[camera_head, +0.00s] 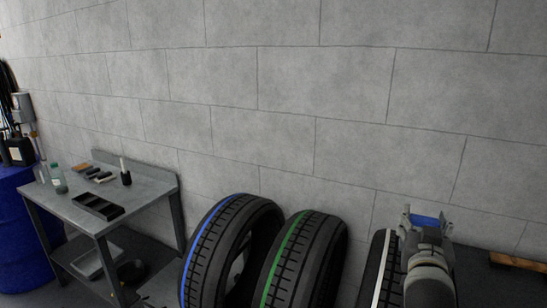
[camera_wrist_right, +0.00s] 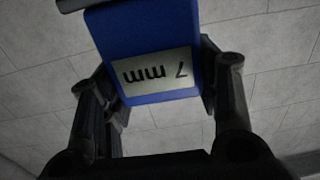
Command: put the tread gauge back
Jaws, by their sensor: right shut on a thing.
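The tread gauge is a blue box with a pale display reading "7 mm"; it fills the upper middle of the right wrist view (camera_wrist_right: 150,62). My right gripper (camera_wrist_right: 155,85) is shut on it, with a finger on each side. In the head view the gauge (camera_head: 425,221) shows as a small blue piece between the fingers of my right gripper (camera_head: 427,226), above the rightmost tire (camera_head: 375,265). My left gripper is not in view.
A tire with a blue stripe (camera_head: 212,250) and one with a green stripe (camera_head: 300,262) stand in the middle. A grey metal table (camera_head: 150,192) at the left holds a black compartment tray (camera_head: 98,207), bottles and small items. A blue barrel (camera_head: 15,235) stands far left.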

